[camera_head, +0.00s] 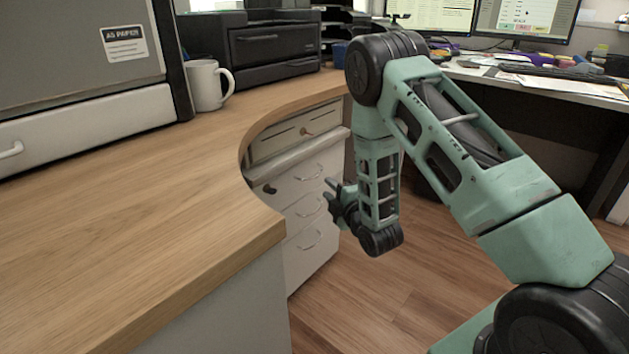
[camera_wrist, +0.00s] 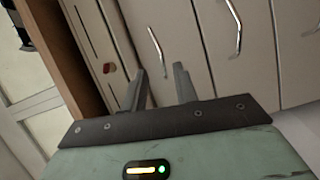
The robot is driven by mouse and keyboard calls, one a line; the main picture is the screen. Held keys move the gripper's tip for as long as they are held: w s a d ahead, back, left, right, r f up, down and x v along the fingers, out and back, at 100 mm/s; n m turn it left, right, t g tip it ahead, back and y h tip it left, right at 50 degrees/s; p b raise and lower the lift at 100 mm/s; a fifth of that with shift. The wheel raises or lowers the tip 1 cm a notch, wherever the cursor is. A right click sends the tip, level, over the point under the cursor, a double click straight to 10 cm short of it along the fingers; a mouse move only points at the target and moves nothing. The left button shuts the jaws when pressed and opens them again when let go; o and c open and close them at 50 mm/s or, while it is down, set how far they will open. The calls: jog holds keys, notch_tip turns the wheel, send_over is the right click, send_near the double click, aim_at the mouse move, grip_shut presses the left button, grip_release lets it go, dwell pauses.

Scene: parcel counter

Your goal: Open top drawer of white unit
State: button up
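The white unit (camera_head: 315,255) stands under the wooden counter, with drawers stacked down its front. Its uppermost slim front (camera_head: 280,142) has a small brown knob (camera_head: 306,132), which also shows in the wrist view (camera_wrist: 107,68). Below a projecting ledge is a drawer with a curved metal handle (camera_head: 308,174), closed flush. In the wrist view this nearest handle (camera_wrist: 156,46) runs down toward the gap between my fingers. My gripper (camera_head: 329,192) is open and empty in front of the drawers. I cannot tell whether the fingertips touch the handle or drawer face.
Lower drawers have similar handles (camera_wrist: 237,30). The wooden counter (camera_head: 130,230) curves over the unit, its edge close to the left. A white mug (camera_head: 205,86) and a black printer (camera_head: 270,52) stand on it. Open wooden floor (camera_head: 370,300) lies before the unit.

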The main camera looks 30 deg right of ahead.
aim_at(315, 176)
jog(key=w+b, duration=0.2)
jog(key=w, duration=0.7)
jog(key=shift+w+f, duration=0.15)
jog(key=shift+f, duration=0.05)
jog(key=shift+c, duration=0.2)
grip_shut()
